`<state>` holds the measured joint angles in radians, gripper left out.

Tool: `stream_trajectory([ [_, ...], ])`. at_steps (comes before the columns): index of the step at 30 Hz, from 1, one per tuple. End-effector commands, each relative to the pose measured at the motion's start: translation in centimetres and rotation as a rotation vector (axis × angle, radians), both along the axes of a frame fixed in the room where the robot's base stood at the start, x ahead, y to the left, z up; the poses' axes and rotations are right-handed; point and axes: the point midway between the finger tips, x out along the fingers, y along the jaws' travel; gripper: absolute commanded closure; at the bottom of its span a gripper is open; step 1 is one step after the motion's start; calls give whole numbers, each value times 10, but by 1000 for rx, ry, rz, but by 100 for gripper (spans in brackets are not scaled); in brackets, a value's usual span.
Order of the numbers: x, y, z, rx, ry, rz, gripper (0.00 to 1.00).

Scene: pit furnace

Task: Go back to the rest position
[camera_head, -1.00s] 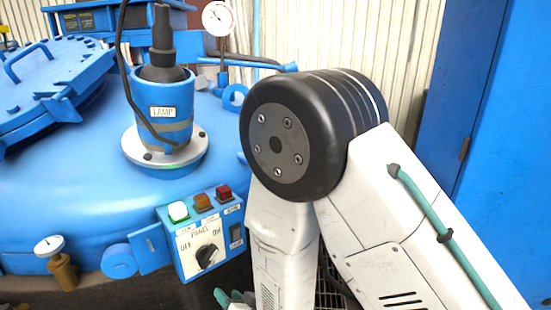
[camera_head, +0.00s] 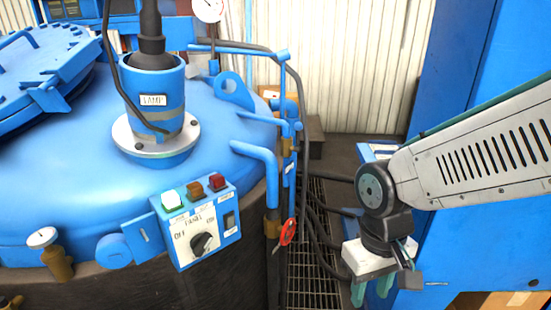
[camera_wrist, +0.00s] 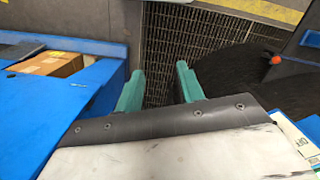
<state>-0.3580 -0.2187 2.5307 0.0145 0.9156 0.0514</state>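My gripper (camera_head: 373,291) is at the lower right of the head view, pointing down, to the right of the furnace and in front of the blue cabinet. Its teal fingertips are partly cut off by the lower edge of that view. In the wrist view, the two teal fingers (camera_wrist: 160,88) stand apart with nothing between them, above a dark floor grating (camera_wrist: 165,45). My gripper is open and empty. The blue furnace (camera_head: 70,190) fills the left of the head view, with the control panel box (camera_head: 197,228) on its side.
A red valve handle (camera_head: 288,232) and blue pipes stand between the furnace and my gripper. Black hoses (camera_head: 318,235) run over the floor grating. The blue cabinet (camera_head: 510,235) is close on the right. A cardboard box (camera_wrist: 52,64) lies at the left of the wrist view.

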Motion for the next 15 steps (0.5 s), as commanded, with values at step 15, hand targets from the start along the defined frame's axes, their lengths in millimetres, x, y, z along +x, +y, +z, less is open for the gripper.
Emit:
stream_trajectory([
  [15, -70, -93, 110, 19, -173, -261, 62],
])
